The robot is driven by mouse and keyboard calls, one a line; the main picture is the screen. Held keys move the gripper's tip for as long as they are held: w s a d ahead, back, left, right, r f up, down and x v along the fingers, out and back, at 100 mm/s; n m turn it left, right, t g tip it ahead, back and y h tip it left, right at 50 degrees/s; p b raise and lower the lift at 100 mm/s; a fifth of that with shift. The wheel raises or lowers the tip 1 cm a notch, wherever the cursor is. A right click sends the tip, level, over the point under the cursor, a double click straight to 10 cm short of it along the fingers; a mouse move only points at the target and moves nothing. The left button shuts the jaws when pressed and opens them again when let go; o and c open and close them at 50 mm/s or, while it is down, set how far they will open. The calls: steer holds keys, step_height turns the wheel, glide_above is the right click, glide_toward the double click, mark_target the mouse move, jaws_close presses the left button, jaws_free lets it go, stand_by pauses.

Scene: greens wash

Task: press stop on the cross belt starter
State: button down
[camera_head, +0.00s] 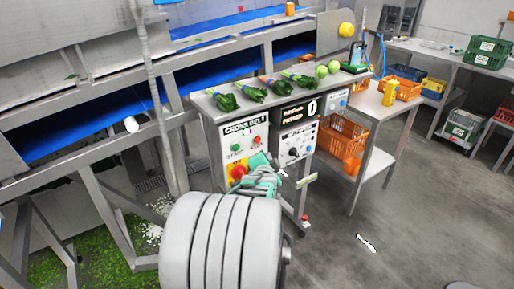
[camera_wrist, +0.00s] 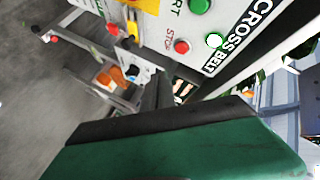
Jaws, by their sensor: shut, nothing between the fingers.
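The cross belt starter (camera_head: 243,131) is a white panel on the front of the steel bench. Its red stop button (camera_head: 256,140) sits right of the green start button (camera_head: 235,147). A large red mushroom button (camera_head: 238,171) on a yellow plate is below. In the wrist view the red stop button (camera_wrist: 182,47) shows clear beside the word STOP, with the green start button (camera_wrist: 200,6) above it. My gripper (camera_head: 262,161), green, is shut and empty in front of the panel, just below the stop button. Whether its tips touch the panel cannot be told.
A second panel with a dial (camera_head: 293,152) and a lit display (camera_head: 300,111) stand to the right. Leafy greens (camera_head: 250,92) lie along the bench top (camera_head: 205,103) above. Orange crates (camera_head: 343,131) are farther right. The floor at right is mostly clear.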

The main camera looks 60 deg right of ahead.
mark_target(257, 140)
steer(key=s+d, duration=0.1)
steer(key=s+m, duration=0.1)
steer(key=s, duration=0.1)
steer(key=shift+d+g+h, duration=0.3)
steer(key=shift+d+h, duration=0.1)
steer(key=w+d+b, duration=0.2)
steer(key=w+d, duration=0.2)
steer(key=w, duration=0.4)
steer(key=shift+d+f+b, duration=0.1)
steer(key=shift+f+b, duration=0.05)
steer(key=shift+b, duration=0.35)
stand_by(1.4)
steer(key=shift+w, duration=0.2)
